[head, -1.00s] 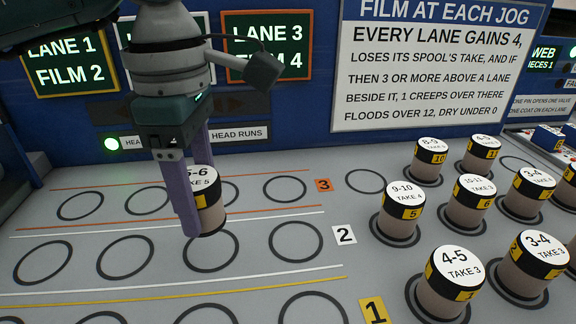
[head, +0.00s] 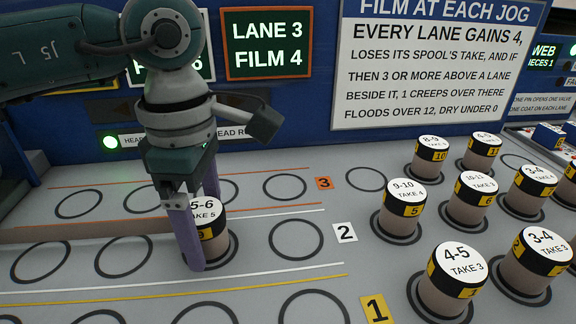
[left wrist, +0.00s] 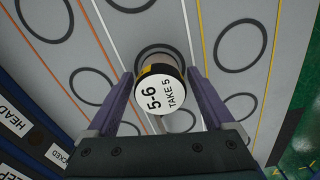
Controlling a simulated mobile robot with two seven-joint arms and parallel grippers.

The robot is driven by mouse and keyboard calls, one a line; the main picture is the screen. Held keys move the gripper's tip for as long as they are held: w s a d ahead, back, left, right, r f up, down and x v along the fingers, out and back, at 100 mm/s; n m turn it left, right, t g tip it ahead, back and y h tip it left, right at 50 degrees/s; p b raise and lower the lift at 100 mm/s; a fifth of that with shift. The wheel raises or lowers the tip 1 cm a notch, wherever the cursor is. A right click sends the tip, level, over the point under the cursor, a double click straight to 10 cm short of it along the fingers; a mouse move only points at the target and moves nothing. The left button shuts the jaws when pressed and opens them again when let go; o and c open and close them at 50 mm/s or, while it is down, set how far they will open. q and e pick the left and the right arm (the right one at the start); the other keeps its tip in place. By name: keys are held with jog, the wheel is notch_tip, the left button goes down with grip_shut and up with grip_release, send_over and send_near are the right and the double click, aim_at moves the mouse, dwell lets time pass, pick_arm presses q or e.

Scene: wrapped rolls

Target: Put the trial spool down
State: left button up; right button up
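The trial spool (head: 214,243), with a white top reading 5-6 TAKE 5, a black and yellow band and a tan body, is upright at a ring in the row marked 2. It is at or very near the board; I cannot tell whether its base touches. The left wrist view shows the spool (left wrist: 166,92) between both fingertips (left wrist: 160,74). My right gripper is not in view.
Empty rings flank the spool, such as one to its right (head: 296,240) and one to its left (head: 123,257). Several other spools, the nearest 4-5 TAKE 3 (head: 447,285), stand at the right. A blue panel with signs (head: 435,65) rises behind the board.

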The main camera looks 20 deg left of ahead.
aim_at(201, 210)
pick_arm(q)
jog(key=shift+o, duration=0.2)
notch_tip(201, 210, up, 12)
jog(key=shift+r, duration=0.2)
dwell(0.3)
